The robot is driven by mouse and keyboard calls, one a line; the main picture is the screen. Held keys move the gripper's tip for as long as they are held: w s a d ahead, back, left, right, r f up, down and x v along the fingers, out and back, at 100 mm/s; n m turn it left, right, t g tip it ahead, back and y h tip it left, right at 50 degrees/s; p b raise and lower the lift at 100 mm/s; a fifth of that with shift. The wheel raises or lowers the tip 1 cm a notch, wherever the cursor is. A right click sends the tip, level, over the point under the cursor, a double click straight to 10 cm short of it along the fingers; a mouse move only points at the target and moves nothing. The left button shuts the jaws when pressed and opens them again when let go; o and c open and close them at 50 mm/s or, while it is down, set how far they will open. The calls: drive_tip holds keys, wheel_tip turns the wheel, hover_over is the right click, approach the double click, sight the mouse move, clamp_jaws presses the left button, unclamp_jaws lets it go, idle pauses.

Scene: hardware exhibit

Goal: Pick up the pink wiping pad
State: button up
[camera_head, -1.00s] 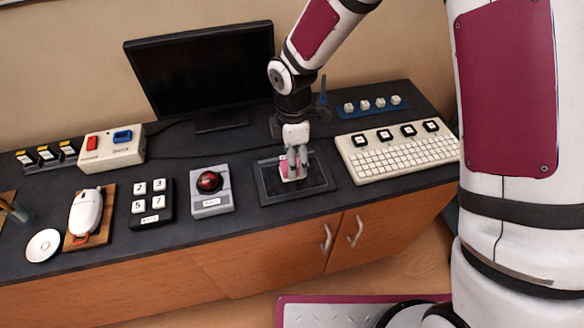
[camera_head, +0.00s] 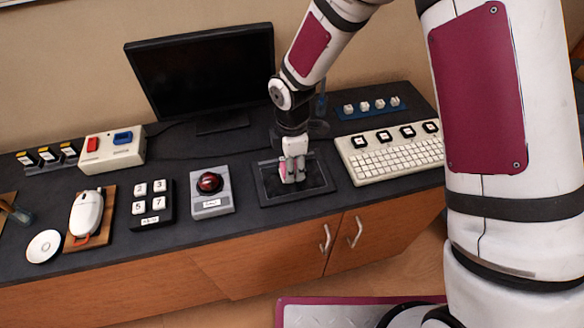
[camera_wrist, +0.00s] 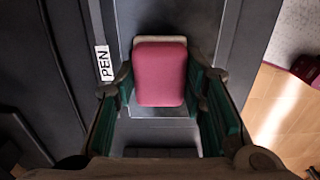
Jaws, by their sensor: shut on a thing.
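The pink wiping pad (camera_wrist: 159,72) has a pale backing edge and sits between my gripper's fingers in the wrist view. My gripper (camera_wrist: 163,90) is shut on it, with a green-lined finger at each side. In the head view my gripper (camera_head: 290,174) points down over the black tray (camera_head: 268,197), and a bit of the pink pad (camera_head: 283,176) shows between the fingers. The pad is low at the tray; I cannot tell whether it touches the tray floor.
A keyboard box (camera_head: 395,160) stands right of the tray and a red-button box (camera_head: 211,205) left of it. A monitor (camera_head: 200,75) stands behind. A "PEN" label (camera_wrist: 104,63) is beside the pad. The counter's front edge is close to the tray.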

drive_tip(key=shift+r, duration=0.1)
drive_tip(key=shift+r, duration=0.3)
drive_tip(key=r, duration=0.2)
drive_tip(key=shift+s+d+r, duration=0.2)
drive_tip(key=shift+s+r, duration=0.1)
drive_tip(key=shift+r, duration=0.1)
drive_tip(key=s+d+r, duration=0.1)
drive_tip(key=s+d, duration=0.5)
drive_tip(key=s, duration=0.8)
drive_tip(key=shift+d+r, duration=0.15)
drive_tip(key=shift+d, duration=0.05)
